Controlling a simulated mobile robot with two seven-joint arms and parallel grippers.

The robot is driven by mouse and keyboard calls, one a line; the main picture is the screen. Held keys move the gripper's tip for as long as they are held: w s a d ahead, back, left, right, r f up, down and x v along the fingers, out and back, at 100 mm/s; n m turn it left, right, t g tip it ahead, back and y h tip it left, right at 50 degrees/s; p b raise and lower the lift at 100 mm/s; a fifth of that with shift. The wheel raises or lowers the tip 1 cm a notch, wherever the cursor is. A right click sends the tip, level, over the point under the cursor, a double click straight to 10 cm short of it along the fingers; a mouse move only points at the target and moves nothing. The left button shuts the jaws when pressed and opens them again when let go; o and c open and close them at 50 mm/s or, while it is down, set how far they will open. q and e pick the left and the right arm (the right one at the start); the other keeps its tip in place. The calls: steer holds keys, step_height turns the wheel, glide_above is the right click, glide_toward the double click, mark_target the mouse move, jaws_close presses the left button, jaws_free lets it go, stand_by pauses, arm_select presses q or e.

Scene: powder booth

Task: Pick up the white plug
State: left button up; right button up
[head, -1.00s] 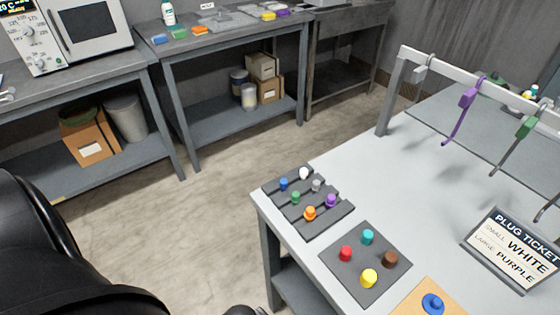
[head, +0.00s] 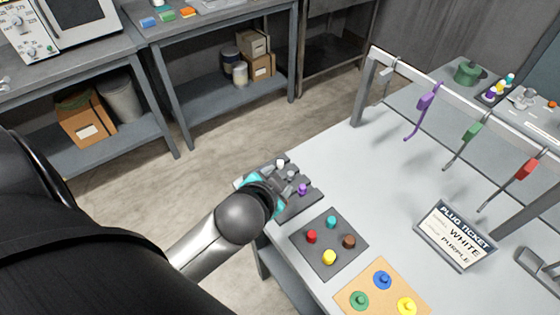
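The white plug (head: 280,164) stands upright near the back edge of the dark grey slotted rack (head: 303,207) at the near-left corner of the light table. My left arm reaches in from the lower left. Its wrist and my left gripper (head: 276,186) are over the rack's left part, close in front of the white plug. The fingers are mostly hidden behind the wrist, so their opening does not show. A purple plug (head: 302,189) stands to the right on the rack. The other rack plugs are largely hidden by my arm. My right gripper is not in view.
A dark mat (head: 328,262) holds red, teal, brown and yellow plugs. A tan board (head: 385,302) holds blue, green and yellow pieces. The plug ticket (head: 456,236) reads white small, purple large.

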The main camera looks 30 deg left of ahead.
arm_select(q)
steer(key=w+r+m+t, duration=0.45)
steer(key=w+r, duration=0.25)
steer(key=r, duration=0.2)
steer(key=w+d+r+m+h, duration=0.1)
steer(key=d+r+m+h, duration=1.25)
steer(key=m, duration=0.65)
steer(key=m+g+y+p, duration=0.1)
steer(key=m+g+y, duration=0.85)
steer(key=m, duration=0.25)
glide_toward(280, 161)
steer(key=shift+g, duration=0.3)
steer(key=shift+p+x, duration=0.3)
steer(key=shift+x, duration=4)
steer(key=shift+w+r, duration=0.1)
steer(key=shift+w, duration=0.1)
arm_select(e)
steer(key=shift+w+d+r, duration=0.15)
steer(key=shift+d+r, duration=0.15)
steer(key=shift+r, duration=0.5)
